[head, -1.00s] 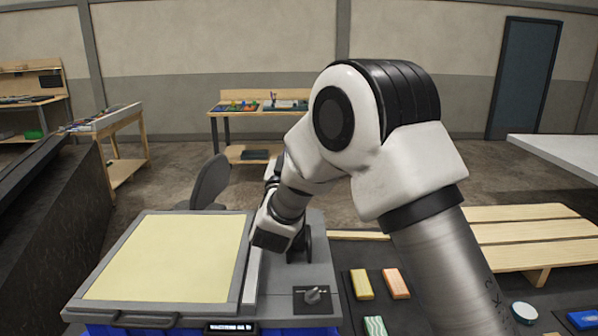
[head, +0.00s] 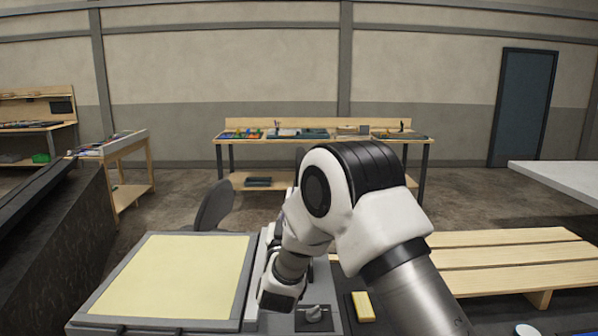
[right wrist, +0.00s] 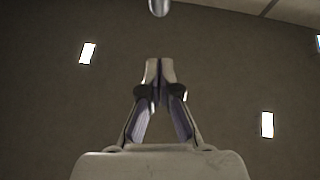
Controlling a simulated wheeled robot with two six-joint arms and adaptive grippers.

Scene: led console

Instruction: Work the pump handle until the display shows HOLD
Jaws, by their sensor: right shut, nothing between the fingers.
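The console (head: 322,278) stands at the bottom of the head view, with a pale yellow panel (head: 180,275) on its left and a small knob (head: 314,313) at its front right. No display shows in either current view. I cannot make out the pump handle for certain; my right arm covers part of the console. My right gripper (right wrist: 159,66) is shut and empty in the right wrist view, its fingertips together. A rounded metal end (right wrist: 159,6) shows beyond the fingertips, apart from them; I cannot tell what it is. My left gripper is not in view.
A yellow block (head: 362,306) lies right of the console. A slatted wooden bench (head: 510,262) stands farther right. A dark sloped structure (head: 50,255) is at the left. A chair back (head: 214,206) and a workbench (head: 235,141) stand behind, with open floor between.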

